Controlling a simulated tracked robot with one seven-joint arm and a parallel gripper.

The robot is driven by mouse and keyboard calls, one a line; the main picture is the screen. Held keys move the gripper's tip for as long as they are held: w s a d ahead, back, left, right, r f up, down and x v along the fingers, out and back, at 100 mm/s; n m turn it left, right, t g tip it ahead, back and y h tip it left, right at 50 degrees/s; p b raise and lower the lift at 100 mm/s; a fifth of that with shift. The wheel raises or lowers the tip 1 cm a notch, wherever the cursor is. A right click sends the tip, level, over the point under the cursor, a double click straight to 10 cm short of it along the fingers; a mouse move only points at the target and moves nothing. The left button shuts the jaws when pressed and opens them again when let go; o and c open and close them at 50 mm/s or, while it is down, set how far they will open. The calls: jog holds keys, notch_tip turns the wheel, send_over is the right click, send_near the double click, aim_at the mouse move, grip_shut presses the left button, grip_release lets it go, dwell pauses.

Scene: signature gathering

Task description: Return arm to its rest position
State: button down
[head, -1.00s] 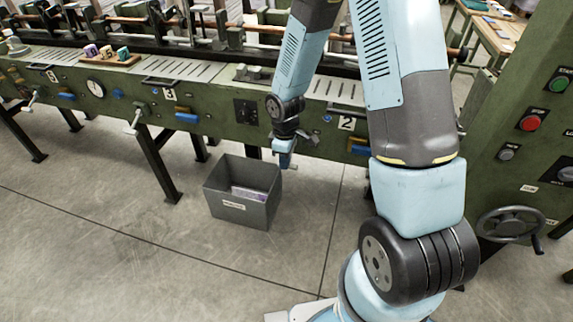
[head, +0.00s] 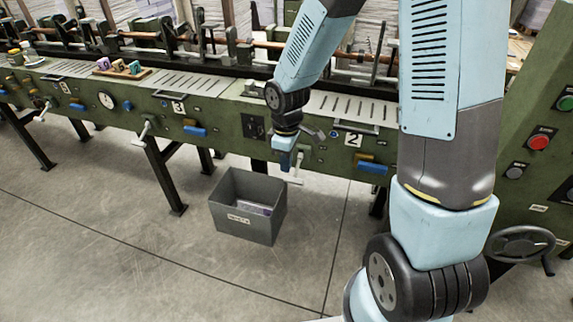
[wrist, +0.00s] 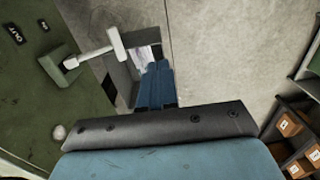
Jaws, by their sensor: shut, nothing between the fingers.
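My gripper (head: 285,162) hangs at the end of my blue arm in the head view, in front of the green machine (head: 225,118), near the panel marked 2. In the wrist view its blue fingers (wrist: 156,88) are together with nothing between them. A grey bin (head: 246,222) with a label stands on the floor below and slightly left of my gripper. Some flat, pale and purplish items (head: 252,207) lie in the bin. Part of the bin also shows beyond the fingers in the wrist view (wrist: 122,72).
A T-shaped white handle (wrist: 95,52) sticks out of the machine close to my gripper in the wrist view. Red and green buttons (head: 540,142) and a handwheel (head: 520,245) are at the right. Shelving with numbered boxes (wrist: 290,125) shows at the wrist view's right. The floor left of the bin is clear.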

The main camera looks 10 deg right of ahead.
dwell(0.4)
jog(key=s+d+r+m+t, duration=0.1)
jog(key=s+d+r+m, duration=0.25)
jog(key=r, duration=0.45)
jog(key=s+d+r+m+t, duration=0.25)
jog(key=d+r, duration=0.25)
jog(key=r, duration=0.3)
jog(key=s+d+r+m+t, duration=0.1)
jog(key=s+d+r+m, duration=0.25)
jog(key=r, duration=0.45)
jog(key=s+d+r+m+t, duration=0.1)
jog(key=s+d+r+m, duration=0.2)
jog(key=s+r, duration=0.2)
jog(key=shift+s+d, duration=0.15)
jog(key=shift+s, duration=0.65)
jog(key=shift+t, duration=0.25)
